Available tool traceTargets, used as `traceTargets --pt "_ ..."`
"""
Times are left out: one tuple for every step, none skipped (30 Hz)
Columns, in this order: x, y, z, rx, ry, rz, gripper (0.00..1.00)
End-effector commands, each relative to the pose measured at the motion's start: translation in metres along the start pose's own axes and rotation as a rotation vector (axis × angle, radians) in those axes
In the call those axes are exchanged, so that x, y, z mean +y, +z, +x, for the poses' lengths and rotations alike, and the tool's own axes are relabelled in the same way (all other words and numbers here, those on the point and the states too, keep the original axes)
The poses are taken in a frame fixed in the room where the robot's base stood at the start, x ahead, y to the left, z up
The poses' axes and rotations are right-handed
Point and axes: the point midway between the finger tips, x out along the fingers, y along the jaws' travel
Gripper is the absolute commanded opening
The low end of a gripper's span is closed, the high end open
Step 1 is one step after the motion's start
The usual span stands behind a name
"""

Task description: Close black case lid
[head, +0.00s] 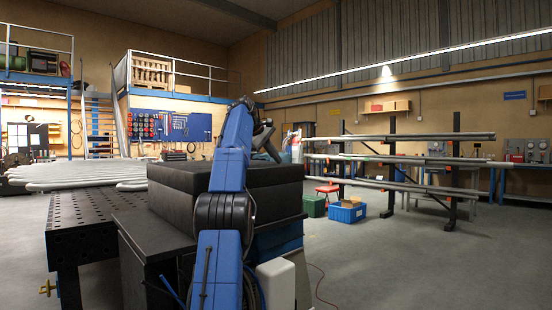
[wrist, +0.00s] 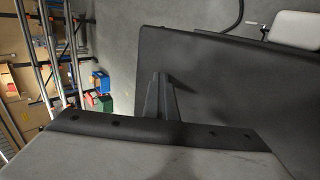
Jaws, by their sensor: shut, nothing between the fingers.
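The black case (head: 175,205) sits on a dark cabinet in the middle of the head view, partly hidden by my blue arm. Its lid (head: 282,174) looks about level on top of the lower part; I cannot tell whether the seam is fully shut. My gripper (head: 268,146) is at the far right of the lid, at or just above its top. In the wrist view, the dark fingers (wrist: 164,98) are together and empty, over a broad black surface (wrist: 225,90) that looks like the case. Contact cannot be made out.
A perforated black table (head: 95,215) with grey tubes (head: 85,172) stands at left. A blue crate (head: 347,212) and a green crate (head: 314,205) are on the floor behind, near a pipe rack (head: 391,165). Open floor lies at right.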

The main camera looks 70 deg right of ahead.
Motion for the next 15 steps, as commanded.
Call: traceTargets --pt "-0.007 -0.002 0.01 -0.017 -0.023 -0.008 0.0" --pt "-0.007 -0.002 0.009 -0.017 -0.023 -0.008 0.0" --pt "-0.007 -0.002 0.005 -0.015 -0.021 -0.007 0.0" --pt "-0.006 -0.002 0.002 -0.014 -0.02 -0.007 0.0" --pt "-0.006 -0.002 -0.001 -0.014 -0.02 -0.007 0.0" --pt "-0.006 -0.002 -0.006 -0.013 -0.019 -0.007 0.0" --pt "-0.006 -0.003 -0.01 -0.011 -0.017 -0.007 0.0" --pt "-0.006 -0.003 -0.013 -0.009 -0.016 -0.007 0.0" --pt "-0.005 -0.002 -0.019 -0.008 -0.014 -0.006 0.0" --pt "-0.005 -0.002 -0.022 -0.007 -0.013 -0.006 0.0" --pt "-0.004 -0.002 -0.025 -0.006 -0.011 -0.005 0.0" --pt "-0.003 -0.002 -0.028 -0.005 -0.008 -0.004 0.0" --pt "-0.003 -0.001 -0.031 -0.005 -0.007 -0.004 0.0" --pt "-0.002 -0.001 -0.033 -0.004 -0.006 -0.003 0.0" --pt "-0.002 -0.001 -0.036 -0.003 -0.005 -0.002 0.0"
